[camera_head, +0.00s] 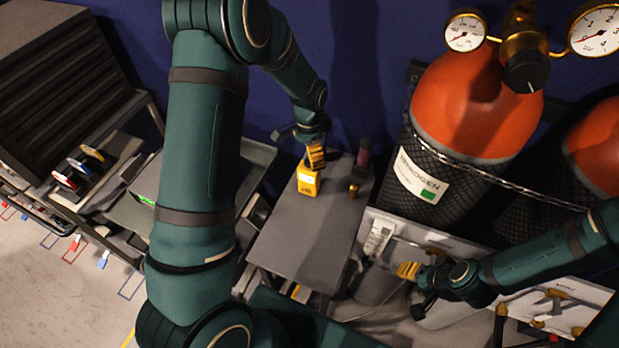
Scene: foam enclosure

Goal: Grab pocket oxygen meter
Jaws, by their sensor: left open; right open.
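A small yellow device with a dark mark on its front, which looks like the pocket oxygen meter (307,184), stands on the grey table top (300,233) near its far end. My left gripper (316,158) is open, with its yellow ribbed fingers right above the meter's top. I cannot tell whether they touch it. My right gripper (407,271) is open and empty, to the right of the table, pointing left.
A small brass piece (353,188) and a dark reddish cylinder (364,152) stand right of the meter. Large orange-topped cylinders (470,105) with gauges stand at the right. Dark shelving (60,80) is at the left. The table's near part is clear.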

